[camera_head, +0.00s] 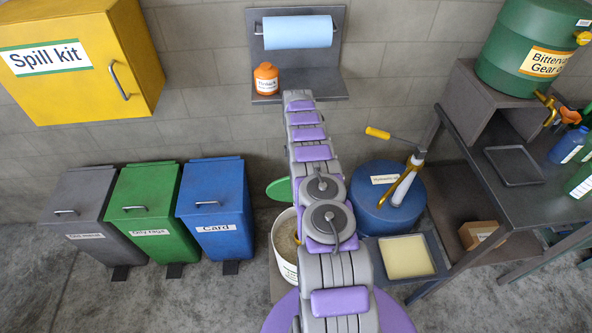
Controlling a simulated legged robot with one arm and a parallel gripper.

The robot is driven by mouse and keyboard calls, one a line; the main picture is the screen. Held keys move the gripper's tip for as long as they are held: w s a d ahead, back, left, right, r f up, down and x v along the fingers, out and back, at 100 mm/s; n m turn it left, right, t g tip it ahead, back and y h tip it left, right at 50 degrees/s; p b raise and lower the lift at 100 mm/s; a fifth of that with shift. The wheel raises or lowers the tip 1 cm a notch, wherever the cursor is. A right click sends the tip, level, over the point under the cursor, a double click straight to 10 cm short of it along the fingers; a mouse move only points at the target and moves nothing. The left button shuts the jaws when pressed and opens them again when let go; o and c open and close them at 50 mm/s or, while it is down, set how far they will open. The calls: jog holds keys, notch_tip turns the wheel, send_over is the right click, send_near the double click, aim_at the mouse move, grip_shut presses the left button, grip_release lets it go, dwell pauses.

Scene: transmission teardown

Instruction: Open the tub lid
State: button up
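A white tub (286,259) stands on the floor, left of my arm and partly hidden by it. Its mouth is uncovered, and grainy beige material shows inside. A green round lid (279,190) sits tilted up at the tub's far side, partly behind my arm; I cannot tell how it is joined to the tub. My arm reaches forward past the tub to its far end (298,98), in front of the wall shelf. No fingers can be made out there, so the gripper's opening is unclear.
An orange pot (266,79) stands on the wall shelf (310,85) under a blue paper roll (298,32). A blue drum (386,211) and a tray (407,258) are right of my arm. Grey, green and blue bins stand left. A dark workbench (510,185) is at right.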

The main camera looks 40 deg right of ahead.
jog(key=o, duration=0.4)
jog(key=shift+d+f, duration=0.45)
jog(key=shift+d, duration=0.05)
jog(key=shift+w+r, duration=0.1)
jog(key=shift+w+a+r, duration=0.15)
jog(key=shift+a+r, duration=0.05)
jog(key=shift+a, duration=0.05)
jog(key=s+a+r+p, duration=0.1)
jog(key=s+a+r, duration=0.1)
jog(key=s+a, duration=0.2)
jog(key=s+a+r+p, duration=0.1)
jog(key=s+a, duration=0.3)
jog(key=s, duration=0.5)
jog(key=shift+s+a+r, duration=0.15)
jog(key=shift+s+r, duration=0.2)
jog(key=shift+r, duration=0.55)
